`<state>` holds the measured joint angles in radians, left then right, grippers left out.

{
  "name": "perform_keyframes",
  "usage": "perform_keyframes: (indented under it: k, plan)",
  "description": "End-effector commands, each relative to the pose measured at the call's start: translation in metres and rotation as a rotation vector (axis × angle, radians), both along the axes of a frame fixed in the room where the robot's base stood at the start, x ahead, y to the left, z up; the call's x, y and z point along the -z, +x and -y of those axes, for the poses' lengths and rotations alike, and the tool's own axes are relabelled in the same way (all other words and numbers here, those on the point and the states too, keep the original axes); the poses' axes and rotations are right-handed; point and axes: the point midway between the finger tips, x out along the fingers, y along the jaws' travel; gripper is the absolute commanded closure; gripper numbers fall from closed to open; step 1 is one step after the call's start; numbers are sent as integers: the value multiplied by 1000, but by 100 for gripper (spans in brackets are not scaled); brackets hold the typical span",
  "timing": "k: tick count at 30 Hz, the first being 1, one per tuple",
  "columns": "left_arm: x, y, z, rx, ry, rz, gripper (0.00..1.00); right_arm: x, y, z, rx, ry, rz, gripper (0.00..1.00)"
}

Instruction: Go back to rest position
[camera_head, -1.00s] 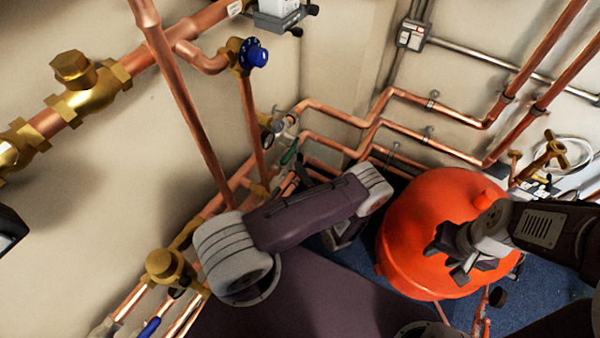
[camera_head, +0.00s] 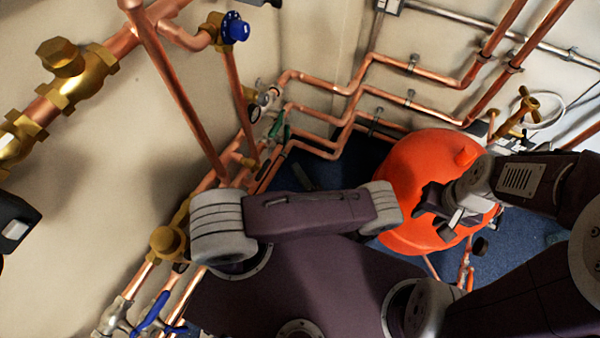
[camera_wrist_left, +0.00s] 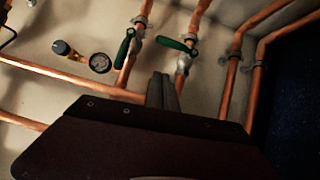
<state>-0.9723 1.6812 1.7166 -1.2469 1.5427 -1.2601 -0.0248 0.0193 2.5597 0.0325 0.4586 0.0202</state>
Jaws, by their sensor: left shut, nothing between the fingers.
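My left arm (camera_head: 310,212) crosses the middle of the head view, folded above my base. Its gripper is hidden there behind the arm. In the left wrist view my left gripper (camera_wrist_left: 161,90) shows its fingers together, with nothing between them. It points toward the copper pipes on the wall and looks clear of them. My right gripper (camera_head: 445,208) is at the right of the head view, in front of the orange tank (camera_head: 415,170). I cannot tell whether its fingers are apart or whether it touches the tank.
Copper pipes (camera_head: 180,95) with brass valves (camera_head: 75,72) and a blue knob (camera_head: 234,27) run along the left wall. The wrist view shows green lever valves (camera_wrist_left: 125,47) and a round gauge (camera_wrist_left: 100,62) near my left gripper. Blue floor (camera_head: 515,255) shows at right.

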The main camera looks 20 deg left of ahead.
Motion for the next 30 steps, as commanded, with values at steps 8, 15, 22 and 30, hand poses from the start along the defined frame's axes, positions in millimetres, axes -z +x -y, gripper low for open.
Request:
perform_keyframes:
  k: [8,15,22,30]
  plan:
    - [1,-8,9,-2,0,-1,100,-1,0,0,0,0,0,61]
    - [0,-8,8,-6,-3,0,100,-1,0,0,0,0,0,61]
    - [-34,-33,-27,-452,-378,256,100,-1,0,0,0,0,0,61]
    - [-79,-95,-25,-1415,-951,1115,100,-1,0,0,0,0,0,61]
